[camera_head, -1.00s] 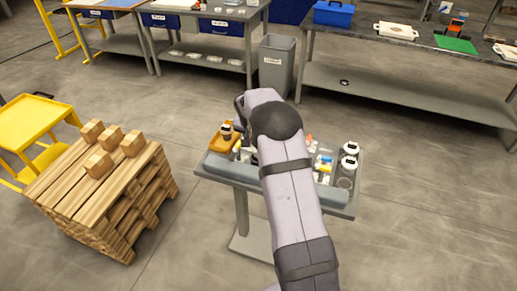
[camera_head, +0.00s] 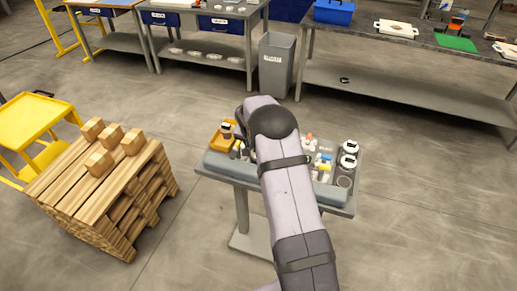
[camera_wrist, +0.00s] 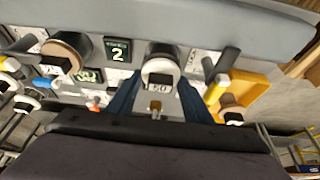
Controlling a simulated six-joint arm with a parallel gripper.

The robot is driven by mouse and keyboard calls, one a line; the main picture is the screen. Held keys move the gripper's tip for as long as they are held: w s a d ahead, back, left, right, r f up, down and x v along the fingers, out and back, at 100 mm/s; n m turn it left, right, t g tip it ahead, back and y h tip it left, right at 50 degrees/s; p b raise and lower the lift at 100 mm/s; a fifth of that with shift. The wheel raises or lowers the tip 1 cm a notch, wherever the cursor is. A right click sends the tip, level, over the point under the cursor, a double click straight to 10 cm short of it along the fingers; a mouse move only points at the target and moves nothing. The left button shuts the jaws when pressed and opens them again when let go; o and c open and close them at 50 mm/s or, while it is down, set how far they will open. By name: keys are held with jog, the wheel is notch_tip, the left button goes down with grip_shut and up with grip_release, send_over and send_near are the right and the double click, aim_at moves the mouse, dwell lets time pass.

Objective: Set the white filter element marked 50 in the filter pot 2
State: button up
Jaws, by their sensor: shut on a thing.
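In the wrist view my gripper (camera_wrist: 157,88) has its two blue fingers on either side of the white filter element marked 50 (camera_wrist: 160,68) and is shut on it. The element has a dark end, and its label shows turned. A dark sign with a white 2 (camera_wrist: 117,50) stands just left of the element. I cannot tell which opening is filter pot 2, or whether the element touches anything below. In the head view my arm hides the gripper and the element.
The small work table (camera_head: 222,166) is crowded. An orange tray (camera_head: 218,140) is at its left end, and white-topped jars (camera_head: 349,148) are at its right. A pallet stack with wooden blocks (camera_head: 100,190) stands left. Open floor lies around the table.

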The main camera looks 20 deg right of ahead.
jog(key=shift+s+a+f+b, duration=0.1)
jog(key=shift+s+f+b, duration=0.15)
jog(key=shift+f+b, duration=0.25)
jog(key=o, duration=1.1)
jog(key=shift+f, duration=0.15)
jog(key=shift+s, duration=0.2)
jog(key=shift+w+d+r+p, duration=0.2)
jog(key=shift+r+p, duration=0.55)
jog(key=shift+r, duration=0.05)
jog(key=b+v, duration=0.1)
jog(key=v, duration=0.5)
jog(key=b+v, duration=0.1)
jog(key=v, duration=0.5)
jog(key=shift+w+a+b, duration=0.1)
jog(key=shift+w+b, duration=0.15)
jog(key=shift+b, duration=0.15)
